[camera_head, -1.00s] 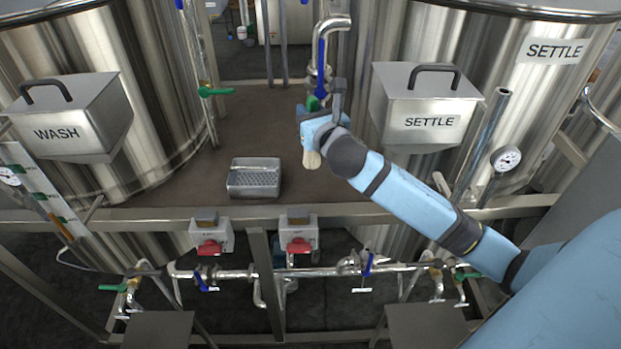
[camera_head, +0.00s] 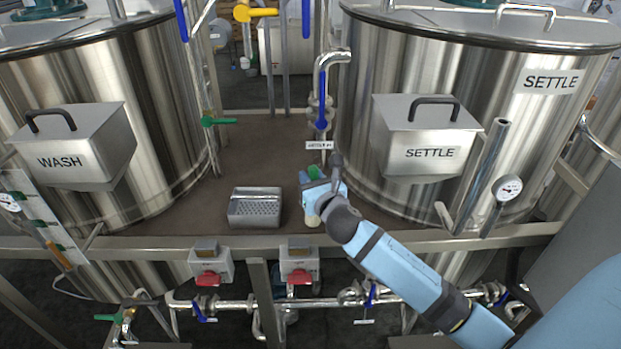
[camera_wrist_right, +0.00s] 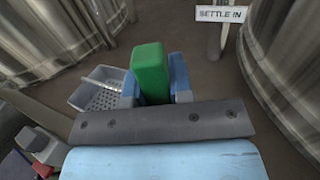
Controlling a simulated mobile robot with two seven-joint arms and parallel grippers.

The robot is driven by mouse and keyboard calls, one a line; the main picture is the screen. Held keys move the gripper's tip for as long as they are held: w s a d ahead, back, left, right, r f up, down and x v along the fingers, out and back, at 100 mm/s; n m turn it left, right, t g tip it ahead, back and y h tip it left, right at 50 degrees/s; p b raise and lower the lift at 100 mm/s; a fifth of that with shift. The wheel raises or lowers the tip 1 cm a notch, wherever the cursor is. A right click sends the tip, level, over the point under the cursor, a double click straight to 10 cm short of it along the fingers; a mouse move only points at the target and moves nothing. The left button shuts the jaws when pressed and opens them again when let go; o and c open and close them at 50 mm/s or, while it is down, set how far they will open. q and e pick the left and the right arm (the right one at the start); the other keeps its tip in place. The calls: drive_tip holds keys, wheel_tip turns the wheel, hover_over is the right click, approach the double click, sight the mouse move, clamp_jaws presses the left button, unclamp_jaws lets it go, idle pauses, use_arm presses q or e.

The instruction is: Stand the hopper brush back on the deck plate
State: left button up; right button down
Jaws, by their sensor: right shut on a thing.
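The brown deck plate (camera_head: 262,155) lies between the two big tanks. My right gripper (camera_head: 318,192) is over its front right part, right of the perforated tray. It is shut on the hopper brush, whose green part (camera_head: 304,178) shows by the fingers and whose pale end (camera_head: 312,221) shows below them. In the right wrist view the brush's green block (camera_wrist_right: 151,73) stands between the blue fingers (camera_wrist_right: 153,85). I cannot tell whether the pale end touches the plate. My left gripper is not in view.
The grey perforated tray (camera_head: 254,208) sits on the plate left of the gripper. The SETTLE hopper (camera_head: 425,140) and WASH hopper (camera_head: 75,148) flank the plate. A pipe with a blue-handled valve (camera_head: 321,105) stands behind the gripper. The plate's middle and back are largely clear.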

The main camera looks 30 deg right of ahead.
drive_tip(key=shift+f, duration=0.1)
drive_tip(key=c, duration=1)
unclamp_jaws()
drive_tip(key=shift+s, duration=0.1)
drive_tip(key=s, duration=0.4)
drive_tip(key=s+a+b, duration=0.1)
drive_tip(key=s, duration=0.2)
drive_tip(key=s+a+b, duration=0.1)
drive_tip(key=s, duration=0.3)
drive_tip(key=shift+s, duration=0.35)
